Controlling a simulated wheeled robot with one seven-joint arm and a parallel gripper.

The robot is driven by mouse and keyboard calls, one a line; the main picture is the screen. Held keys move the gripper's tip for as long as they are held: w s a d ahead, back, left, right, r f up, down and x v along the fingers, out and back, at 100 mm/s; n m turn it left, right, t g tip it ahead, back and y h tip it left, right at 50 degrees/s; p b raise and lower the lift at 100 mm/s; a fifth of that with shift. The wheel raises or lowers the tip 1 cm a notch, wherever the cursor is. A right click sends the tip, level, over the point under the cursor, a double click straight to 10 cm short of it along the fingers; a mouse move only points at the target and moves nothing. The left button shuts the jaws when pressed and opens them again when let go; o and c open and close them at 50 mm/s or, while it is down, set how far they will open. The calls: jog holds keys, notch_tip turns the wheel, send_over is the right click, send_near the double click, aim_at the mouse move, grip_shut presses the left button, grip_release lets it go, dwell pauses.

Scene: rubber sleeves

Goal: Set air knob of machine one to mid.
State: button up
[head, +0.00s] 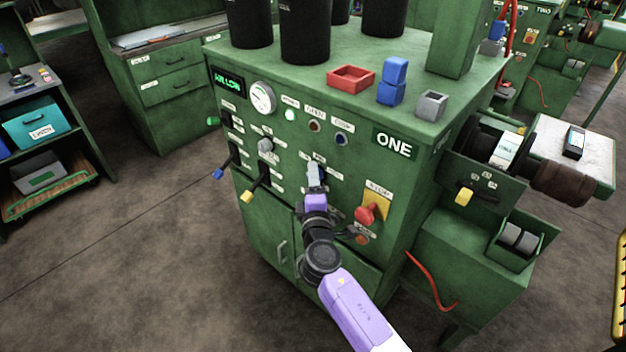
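My gripper (314,170) is at the panel's lower middle, just below a small white label. Its fingertips overlap the spot where a control may sit, so that control is hidden. Whether the fingers touch or hold anything cannot be told. A grey round knob (265,144) shows to the left, under the white gauge (262,98). The labels are too small to read, so which control is the air knob is unclear.
A red stop button (366,214) on a yellow plate is close right of my gripper. Levers with yellow (247,196) and blue (218,174) tips stick out at left. A red tray (351,78) and blue blocks (391,92) sit on top. Floor at left is clear.

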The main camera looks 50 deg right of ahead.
jog(key=shift+d, duration=0.1)
grip_shut()
jog(key=shift+f, duration=0.1)
